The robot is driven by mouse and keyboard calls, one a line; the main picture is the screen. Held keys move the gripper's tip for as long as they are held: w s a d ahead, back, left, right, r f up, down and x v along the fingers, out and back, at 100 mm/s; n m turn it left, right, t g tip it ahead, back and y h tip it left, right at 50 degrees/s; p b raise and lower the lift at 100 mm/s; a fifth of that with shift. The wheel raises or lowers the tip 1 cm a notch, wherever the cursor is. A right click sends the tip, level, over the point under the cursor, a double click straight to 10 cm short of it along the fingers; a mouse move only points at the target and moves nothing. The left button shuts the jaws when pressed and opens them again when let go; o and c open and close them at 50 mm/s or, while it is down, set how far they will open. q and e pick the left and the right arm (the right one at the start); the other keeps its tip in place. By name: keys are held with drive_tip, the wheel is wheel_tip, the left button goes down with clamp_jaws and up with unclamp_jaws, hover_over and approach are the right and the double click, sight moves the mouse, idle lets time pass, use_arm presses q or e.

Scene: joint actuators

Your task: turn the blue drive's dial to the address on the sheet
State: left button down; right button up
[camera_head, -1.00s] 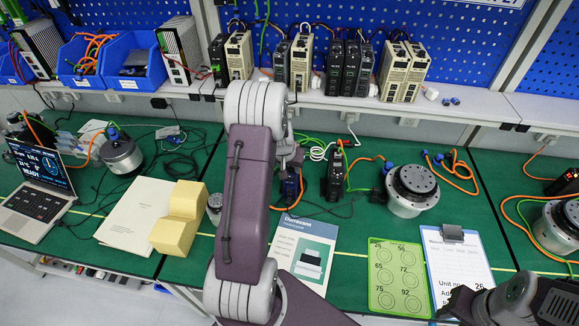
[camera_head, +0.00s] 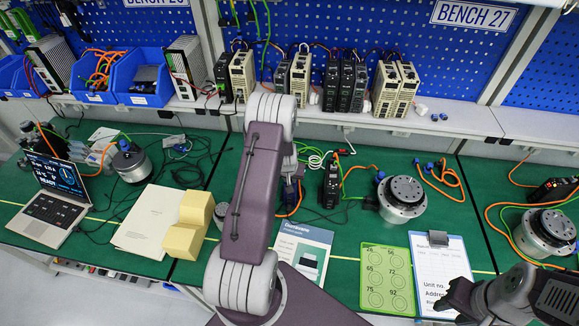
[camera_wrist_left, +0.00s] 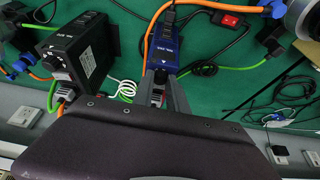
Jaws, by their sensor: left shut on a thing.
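The blue drive (camera_wrist_left: 180,52) lies on the green mat in the left wrist view. In the head view my left arm hides most of it. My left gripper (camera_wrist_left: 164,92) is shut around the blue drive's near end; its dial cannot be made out. A clipboard sheet (camera_head: 434,268) lies at the front right. It reads "Unit no." and "Address", but the values are covered or too small. My right gripper (camera_head: 455,300) is over its lower right part; its jaw opening is unclear.
A green card (camera_head: 389,252) with numbered dials lies left of the clipboard. A black drive (camera_head: 331,184) and a round motor (camera_head: 402,200) stand behind. A booklet (camera_head: 296,255), yellow block (camera_head: 188,225) and laptop (camera_head: 50,195) lie further left. Cables cross the mat.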

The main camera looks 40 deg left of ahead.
use_arm(q)
drive_tip(key=shift+d+r+n+y+p, duration=0.1)
drive_tip(key=shift+r+n+y+p, duration=0.35)
drive_tip(key=shift+p, duration=1.45)
drive_tip(key=shift+n+y+p, duration=0.1)
drive_tip(key=shift+n+p, duration=0.65)
drive_tip(key=shift+p, duration=1.15)
drive_tip(key=shift+f+n+p, duration=0.4)
drive_tip(key=shift+p, duration=0.1)
drive_tip(key=shift+f, duration=0.1)
drive_tip(key=c, duration=1.3)
unclamp_jaws()
drive_tip(key=shift+g, duration=0.3)
